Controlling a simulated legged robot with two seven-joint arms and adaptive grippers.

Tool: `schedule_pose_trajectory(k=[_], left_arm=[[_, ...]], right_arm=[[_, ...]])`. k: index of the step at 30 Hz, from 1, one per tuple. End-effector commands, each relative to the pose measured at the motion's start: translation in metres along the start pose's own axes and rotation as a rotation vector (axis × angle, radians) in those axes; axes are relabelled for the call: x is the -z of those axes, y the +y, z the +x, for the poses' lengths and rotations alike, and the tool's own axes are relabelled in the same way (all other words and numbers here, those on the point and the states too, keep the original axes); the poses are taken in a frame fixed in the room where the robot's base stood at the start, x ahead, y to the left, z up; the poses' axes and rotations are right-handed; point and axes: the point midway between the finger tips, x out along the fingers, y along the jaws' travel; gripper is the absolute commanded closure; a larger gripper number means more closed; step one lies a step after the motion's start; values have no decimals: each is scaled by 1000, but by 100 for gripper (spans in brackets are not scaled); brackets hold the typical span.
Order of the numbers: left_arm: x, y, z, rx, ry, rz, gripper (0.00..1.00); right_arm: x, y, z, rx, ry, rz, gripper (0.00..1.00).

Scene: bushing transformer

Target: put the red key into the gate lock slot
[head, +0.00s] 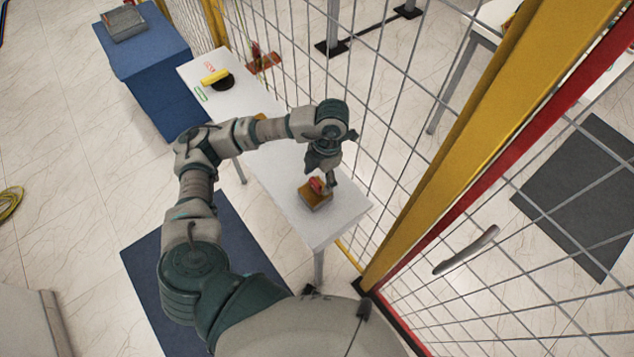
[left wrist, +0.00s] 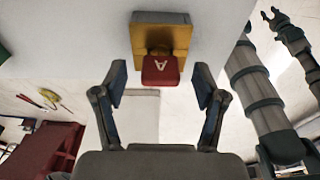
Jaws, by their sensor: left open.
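The red key (head: 317,185) sits upright in a yellow-brown block (head: 313,199) near the close end of the white table. In the left wrist view the red key (left wrist: 160,70), marked with a white letter A, stands in front of its block (left wrist: 160,36). My left gripper (head: 323,178) is right at the key. Its open fingers (left wrist: 160,85) are on either side of the key, with gaps visible. What looks like my right gripper (left wrist: 271,15) shows small at the upper right of the left wrist view. I cannot make out the gate lock slot.
The white table (head: 280,160) runs along a wire mesh fence with a yellow post (head: 445,195). A red-framed gate with a grey handle (head: 467,250) is at the right. A yellow-and-black object (head: 218,79) lies on the far table end. A blue cabinet (head: 150,75) stands beyond.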

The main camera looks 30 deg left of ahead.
Motion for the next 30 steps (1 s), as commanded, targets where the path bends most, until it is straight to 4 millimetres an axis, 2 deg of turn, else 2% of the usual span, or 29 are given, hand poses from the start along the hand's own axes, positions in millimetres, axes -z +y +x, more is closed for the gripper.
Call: schedule_pose_trajectory(k=[3, 8, 26, 30], left_arm=[[-1, 1, -22, -3, -4, -3, 29], [-1, 1, -36, -2, -1, -2, 29], [0, 1, -39, 0, 0, -2, 29], [2, 1, -52, -1, -2, -2, 29]], right_arm=[[0, -1, 0, 1, 0, 0, 60], [0, -1, 0, 1, 0, 1, 60], [0, -2, 0, 2, -1, 1, 60], [3, -2, -12, 2, 2, 1, 60]])
